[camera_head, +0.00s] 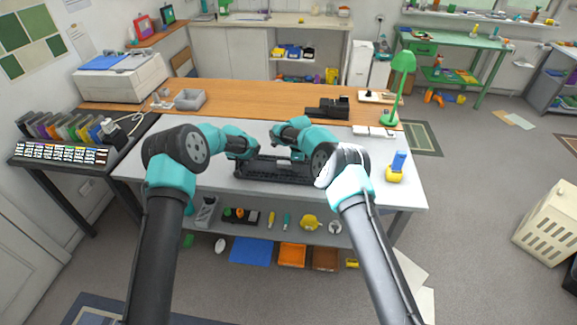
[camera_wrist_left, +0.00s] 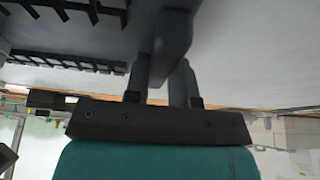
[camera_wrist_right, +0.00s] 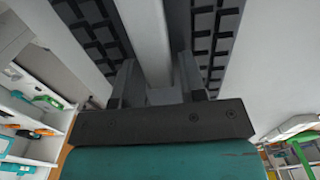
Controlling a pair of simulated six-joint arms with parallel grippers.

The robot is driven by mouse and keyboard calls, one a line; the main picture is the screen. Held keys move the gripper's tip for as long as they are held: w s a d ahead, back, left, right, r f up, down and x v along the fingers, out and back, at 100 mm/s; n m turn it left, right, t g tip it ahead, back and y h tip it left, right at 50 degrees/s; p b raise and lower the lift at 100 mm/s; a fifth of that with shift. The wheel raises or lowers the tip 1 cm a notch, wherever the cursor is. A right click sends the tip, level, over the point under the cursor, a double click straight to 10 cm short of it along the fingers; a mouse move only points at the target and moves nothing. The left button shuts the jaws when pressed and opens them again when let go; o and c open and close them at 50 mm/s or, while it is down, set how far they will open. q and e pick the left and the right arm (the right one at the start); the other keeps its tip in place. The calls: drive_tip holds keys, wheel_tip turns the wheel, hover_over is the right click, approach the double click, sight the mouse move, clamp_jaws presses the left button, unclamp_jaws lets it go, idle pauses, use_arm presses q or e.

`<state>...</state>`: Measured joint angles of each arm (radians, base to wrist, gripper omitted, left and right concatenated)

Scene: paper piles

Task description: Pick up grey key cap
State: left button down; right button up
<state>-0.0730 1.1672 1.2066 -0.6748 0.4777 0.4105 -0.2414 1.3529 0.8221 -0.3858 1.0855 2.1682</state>
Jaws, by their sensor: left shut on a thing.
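A black keyboard (camera_head: 275,171) lies on the light worktop. My left gripper (camera_head: 241,158) is at its left end. In the left wrist view, my left gripper (camera_wrist_left: 160,82) is shut on a dark grey piece (camera_wrist_left: 172,35), and rows of dark keys (camera_wrist_left: 68,62) are beside it. I cannot tell whether this piece is the grey key cap. My right gripper (camera_head: 285,161) is above the keyboard's middle. In the right wrist view, its fingers (camera_wrist_right: 158,82) stand apart on both sides of a light grey bar (camera_wrist_right: 147,35) between dark key blocks. Contact with the bar is unclear.
A yellow and blue item (camera_head: 397,168) stands on the worktop's right side. Behind are a black device (camera_head: 328,107), a green lamp (camera_head: 402,80) and a grey tray (camera_head: 190,100). A rack of coloured items (camera_head: 65,129) is at left. The worktop's left part is clear.

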drive_tip(key=shift+c, duration=0.2)
drive_tip(key=c, duration=0.6)
wheel_tip(320, 180, up, 10)
drive_tip(key=shift+r, duration=0.1)
idle(0.5)
use_arm(q)
drive_tip(key=c, duration=0.9)
unclamp_jaws()
drive_tip(key=shift+r, duration=0.1)
